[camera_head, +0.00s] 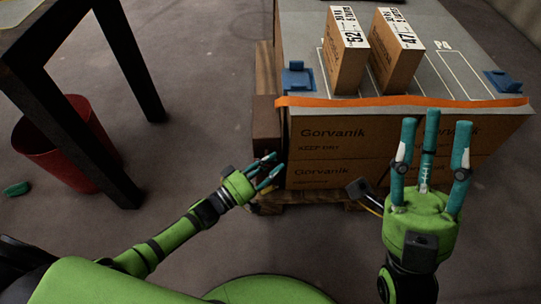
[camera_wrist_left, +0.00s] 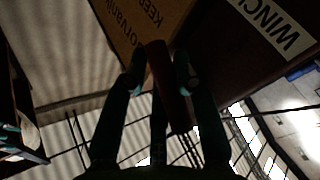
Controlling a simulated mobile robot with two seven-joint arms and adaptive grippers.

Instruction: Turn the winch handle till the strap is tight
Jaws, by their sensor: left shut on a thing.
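The orange strap (camera_head: 400,102) runs across the front top edge of the carton stack (camera_head: 335,140). The brown-red winch box (camera_head: 266,124) is at the stack's left side; its dark red face with a "WINCH" label (camera_wrist_left: 272,27) shows in the left wrist view. My left gripper (camera_head: 268,170) is low beside the stack, just below the winch box. In the left wrist view its fingers close around a dark red cylindrical handle (camera_wrist_left: 163,75). The handle is mostly hidden in the head view. My right gripper (camera_head: 432,125) is open and empty, fingers up, in front of the stack.
Two small cartons (camera_head: 346,50) (camera_head: 396,50) stand on the stack's grey top, with blue brackets (camera_head: 298,77) (camera_head: 503,81) at its corners. A wooden pallet (camera_head: 270,198) lies underneath.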

